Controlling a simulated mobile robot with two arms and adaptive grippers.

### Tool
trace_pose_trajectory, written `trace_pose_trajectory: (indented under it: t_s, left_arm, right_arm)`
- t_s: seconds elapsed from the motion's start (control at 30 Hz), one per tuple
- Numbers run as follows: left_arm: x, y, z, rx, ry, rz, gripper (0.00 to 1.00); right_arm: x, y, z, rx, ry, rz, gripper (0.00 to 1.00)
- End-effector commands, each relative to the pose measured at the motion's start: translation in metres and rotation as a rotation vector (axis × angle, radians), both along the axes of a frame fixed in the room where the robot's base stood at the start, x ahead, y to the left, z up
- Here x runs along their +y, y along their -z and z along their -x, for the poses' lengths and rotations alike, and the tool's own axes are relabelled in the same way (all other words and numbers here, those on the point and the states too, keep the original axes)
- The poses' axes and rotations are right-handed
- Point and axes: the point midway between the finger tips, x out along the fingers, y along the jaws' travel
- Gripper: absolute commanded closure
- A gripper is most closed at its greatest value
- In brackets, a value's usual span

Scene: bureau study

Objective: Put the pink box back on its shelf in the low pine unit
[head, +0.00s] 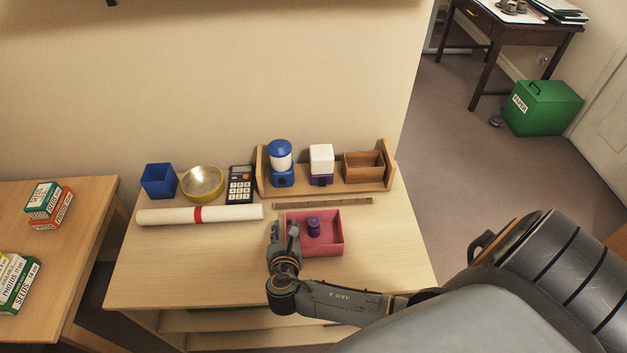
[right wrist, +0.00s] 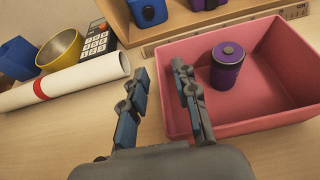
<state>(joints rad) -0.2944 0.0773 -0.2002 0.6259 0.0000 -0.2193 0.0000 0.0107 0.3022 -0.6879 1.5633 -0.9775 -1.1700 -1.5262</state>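The pink box (head: 335,246) is an open-topped tray standing on top of the low pine unit (head: 160,275), right of centre. A purple battery-like cylinder (right wrist: 228,66) stands upright inside it. My right gripper (head: 284,235) is at the box's left wall. In the right wrist view its fingers (right wrist: 159,76) are apart, one outside the left wall and one over the inside; contact cannot be told. The unit's shelf (head: 205,325) shows partly below the front edge of the top; its depth is hidden. My left gripper is not in view.
A white roll with a red band (head: 180,215), a blue cup (head: 159,181), a yellow bowl (head: 203,183) and a calculator (head: 240,184) stand left. A wooden rack (head: 325,187) and a ruler (head: 322,203) lie behind the box. The front left top is clear.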

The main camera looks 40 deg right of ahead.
Motion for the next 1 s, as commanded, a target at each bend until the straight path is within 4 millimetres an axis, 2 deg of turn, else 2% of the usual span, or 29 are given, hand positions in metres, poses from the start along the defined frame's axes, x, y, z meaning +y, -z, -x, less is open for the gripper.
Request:
trace_pose_trajectory:
  t_s: [0.07, 0.2, 0.23, 0.7, 1.0]
  left_arm:
    - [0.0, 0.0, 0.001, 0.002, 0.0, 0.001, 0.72]
    - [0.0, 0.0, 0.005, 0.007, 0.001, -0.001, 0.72]
    - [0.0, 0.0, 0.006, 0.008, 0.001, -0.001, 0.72]
    - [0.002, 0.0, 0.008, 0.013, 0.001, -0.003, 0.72]
    - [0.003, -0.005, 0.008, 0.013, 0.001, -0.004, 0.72]
  right_arm:
    - [0.0, 0.0, 0.0, 0.0, 0.0, 0.0, 0.71]
    - [0.0, 0.0, 0.0, 0.0, 0.0, 0.0, 0.97]
    - [0.0, 0.0, 0.0, 0.0, 0.0, 0.0, 1.0]
    - [0.0, -0.003, 0.0, -0.001, 0.0, 0.001, 1.0]
    - [0.0, -0.029, 0.0, -0.004, 0.001, 0.0, 1.0]
